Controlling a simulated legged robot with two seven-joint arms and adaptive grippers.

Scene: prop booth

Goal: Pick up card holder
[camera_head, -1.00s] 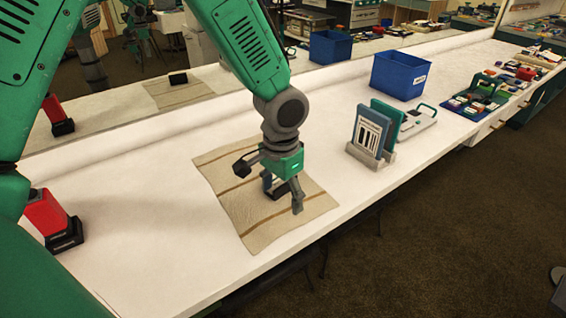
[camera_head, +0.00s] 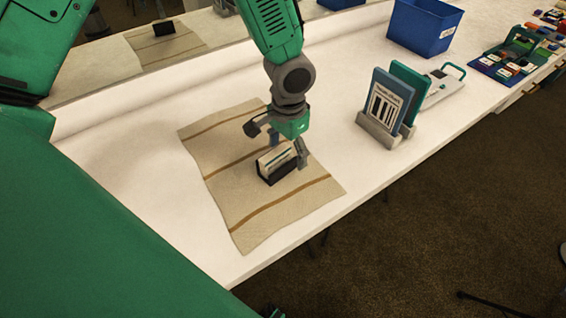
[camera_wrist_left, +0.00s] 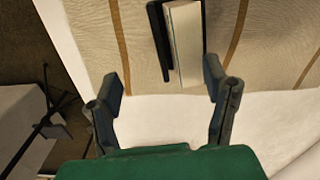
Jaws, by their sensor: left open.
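The card holder (camera_head: 277,167), a small black stand with white cards in it, sits upright on a beige striped cloth on the white table. My left gripper (camera_head: 287,147) is just above and behind it, pointing down, with its fingers apart and partly in front of the cards. In the left wrist view, the holder (camera_wrist_left: 183,45) shows as a black strip beside a pale one, beyond the fingertips and between their lines. The open left gripper (camera_wrist_left: 163,88) has nothing between its fingers there. My right gripper is not in view.
The striped cloth (camera_head: 225,165) lies flat around the holder. To the right stand a grey rack (camera_head: 380,133) with blue and green panels, a white clipboard-like item (camera_head: 443,88), a blue bin (camera_head: 424,28) and a tray of coloured pieces (camera_head: 505,68). The table's front edge is near.

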